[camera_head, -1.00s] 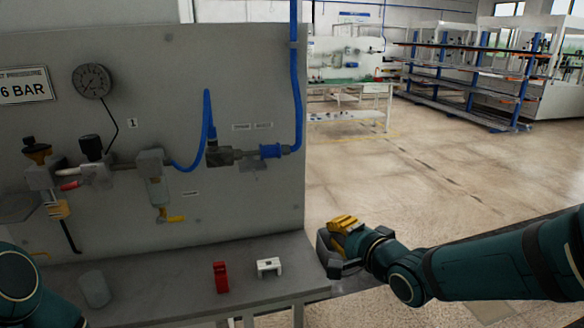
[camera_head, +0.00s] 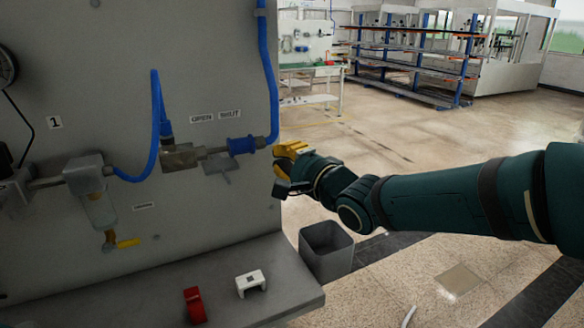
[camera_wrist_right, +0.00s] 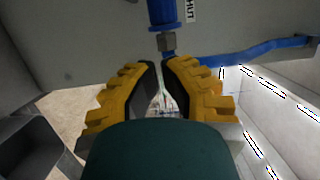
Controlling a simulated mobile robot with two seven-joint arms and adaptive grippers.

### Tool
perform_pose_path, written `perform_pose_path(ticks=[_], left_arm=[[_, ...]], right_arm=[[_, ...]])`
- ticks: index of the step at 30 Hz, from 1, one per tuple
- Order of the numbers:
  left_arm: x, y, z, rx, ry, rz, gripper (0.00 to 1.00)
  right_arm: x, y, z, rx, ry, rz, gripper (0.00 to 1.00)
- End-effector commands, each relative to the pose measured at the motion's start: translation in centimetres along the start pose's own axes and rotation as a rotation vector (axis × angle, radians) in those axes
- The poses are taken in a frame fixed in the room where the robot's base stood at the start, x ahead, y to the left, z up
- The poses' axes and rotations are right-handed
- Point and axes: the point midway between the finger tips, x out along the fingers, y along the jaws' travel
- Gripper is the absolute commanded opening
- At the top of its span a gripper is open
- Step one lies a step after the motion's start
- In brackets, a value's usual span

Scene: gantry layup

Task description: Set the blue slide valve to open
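The blue slide valve (camera_head: 242,146) is a blue sleeve on a horizontal grey pipe on the panel. It sits below the SHUT label (camera_head: 229,115), right of the OPEN label (camera_head: 202,118). The sleeve also shows at the top of the right wrist view (camera_wrist_right: 163,12), beyond the fingertips. My right gripper (camera_head: 282,166) has yellow fingers and is by the panel's right edge, right of the sleeve and slightly lower, apart from it. In the wrist view its fingers (camera_wrist_right: 160,66) stand a narrow gap apart with nothing between them. My left gripper is out of view.
A blue hose (camera_head: 270,80) runs up from the pipe's right end near my right gripper. A regulator bowl (camera_head: 100,208) hangs at left. The shelf below holds a red part (camera_head: 195,305) and a white part (camera_head: 250,283). A grey bin (camera_head: 326,250) stands right of the shelf.

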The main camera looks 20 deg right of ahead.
Motion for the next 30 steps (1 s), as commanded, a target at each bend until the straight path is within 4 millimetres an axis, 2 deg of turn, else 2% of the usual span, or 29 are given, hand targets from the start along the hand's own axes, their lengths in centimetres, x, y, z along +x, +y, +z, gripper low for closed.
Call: perform_pose_path(ticks=[3, 9, 25, 30], left_arm=[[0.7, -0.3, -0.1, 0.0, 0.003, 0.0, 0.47], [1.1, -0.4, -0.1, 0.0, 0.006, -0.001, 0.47], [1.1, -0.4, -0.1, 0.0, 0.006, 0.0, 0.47], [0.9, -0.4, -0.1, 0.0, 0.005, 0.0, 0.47]], right_arm=[[2.1, 0.3, -0.1, 0.001, 0.0, 0.001, 0.0], [4.2, 0.1, 0.0, 0.0, 0.0, 0.0, 0.0], [4.9, 0.0, -0.1, -0.001, 0.0, 0.0, 0.0], [5.9, -0.1, -0.3, 0.001, -0.001, 0.0, 0.0]])
